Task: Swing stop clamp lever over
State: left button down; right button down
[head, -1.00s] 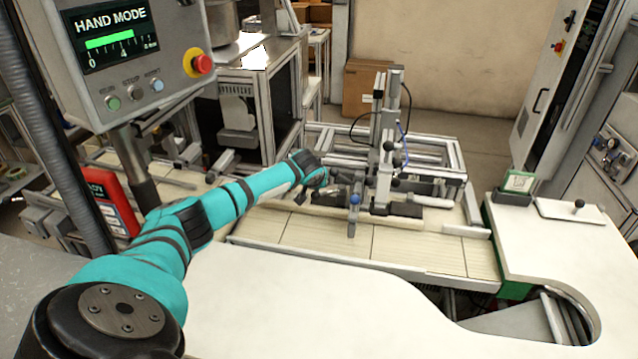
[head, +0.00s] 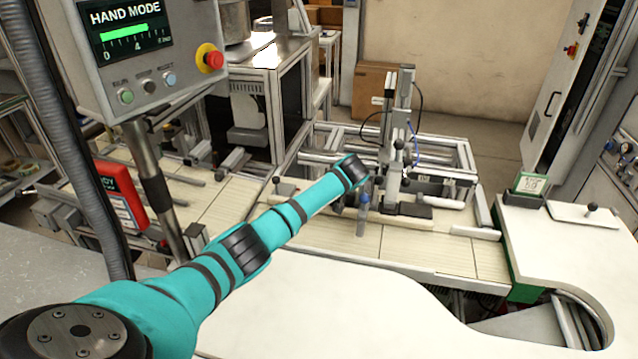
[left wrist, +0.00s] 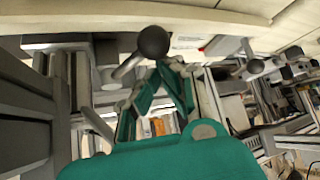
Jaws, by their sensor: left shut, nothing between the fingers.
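A lever with a dark ball knob (left wrist: 153,42) stands close in front of my left gripper (left wrist: 164,78) in the left wrist view. The gripper's teal fingers are shut and empty, just below the knob; I cannot tell whether they touch the lever. A second dark ball knob on a rod (left wrist: 256,66) is to the right. I cannot tell which knob belongs to the stop clamp. My right gripper is out of view.
A control panel (head: 150,60) hangs at upper left. The cream worktop (head: 330,300) in front is clear. A small plate with a knob (head: 585,214) lies at right.

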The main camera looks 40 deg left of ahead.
pick_arm(q)
jog(key=shift+s+d+n+g+y, duration=0.15)
jog(key=shift+d+n+g+y, duration=0.35)
jog(key=shift+n, duration=0.4)
jog(key=shift+d, duration=0.4)
